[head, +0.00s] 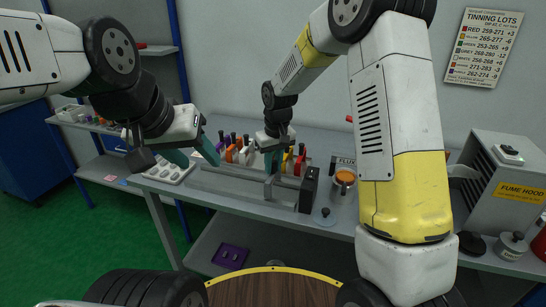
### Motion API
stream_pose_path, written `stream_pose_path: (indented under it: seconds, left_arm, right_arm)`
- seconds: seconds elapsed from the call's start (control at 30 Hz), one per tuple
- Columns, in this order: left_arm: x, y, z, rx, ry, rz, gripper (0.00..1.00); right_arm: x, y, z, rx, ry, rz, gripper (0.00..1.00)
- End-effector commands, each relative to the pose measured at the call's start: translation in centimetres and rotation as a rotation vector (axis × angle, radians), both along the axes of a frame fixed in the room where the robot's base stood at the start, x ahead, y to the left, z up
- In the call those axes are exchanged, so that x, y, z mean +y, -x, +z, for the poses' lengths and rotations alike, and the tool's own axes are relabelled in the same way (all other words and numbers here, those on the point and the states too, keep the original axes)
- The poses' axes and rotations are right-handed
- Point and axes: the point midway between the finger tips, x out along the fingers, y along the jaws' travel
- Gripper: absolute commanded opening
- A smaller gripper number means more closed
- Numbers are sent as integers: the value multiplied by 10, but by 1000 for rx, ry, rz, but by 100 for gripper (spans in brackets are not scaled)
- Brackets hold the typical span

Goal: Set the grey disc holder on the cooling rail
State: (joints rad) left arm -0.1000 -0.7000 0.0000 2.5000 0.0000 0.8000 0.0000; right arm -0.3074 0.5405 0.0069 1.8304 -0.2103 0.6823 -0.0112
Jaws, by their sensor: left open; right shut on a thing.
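My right gripper (273,167) is shut, pointing down over the middle of the long grey rail (225,184) on the bench. A small grey piece (270,188), which looks like the grey disc holder, shows at its fingertips, at the rail's front. I cannot tell whether it rests on the rail; the fingers hide its upper part. My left gripper (194,156) is open and empty, left of the rail's far end. Behind the rail stand several coloured holders, among them an orange one (229,154), a red one (298,165) and a white one.
A black block (309,189) stands at the rail's right end. Beside it are a cup with orange content (344,179) and a FLUX sign (343,162). A white welled tray (168,172) lies left. A fume hood (503,185) stands right. My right arm hides some bench.

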Motion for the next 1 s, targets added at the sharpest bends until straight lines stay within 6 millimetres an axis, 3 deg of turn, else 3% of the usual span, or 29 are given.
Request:
stream_pose_path:
  seconds: [0.6, 0.63, 0.73, 0.97, 1.0]
  left_arm:
    - [0, 0, 0, 0, 0, 0, 49]
    - [0, 0, 0, 0, 0, 0, 49]
    - [0, 0, 0, 0, 0, 0, 49]
    - [0, 0, 0, 0, 0, 0, 49]
    - [0, 0, 0, 0, 0, 0, 49]
  right_arm:
    - [0, 0, -6, 0, 0, 0, 0]
    - [0, 0, -6, 0, 0, 0, 24]
    - [0, 0, -6, 0, 0, 0, 43]
    - [0, 0, -6, 0, 0, 0, 45]
    - [0, 0, -6, 0, 0, 0, 51]
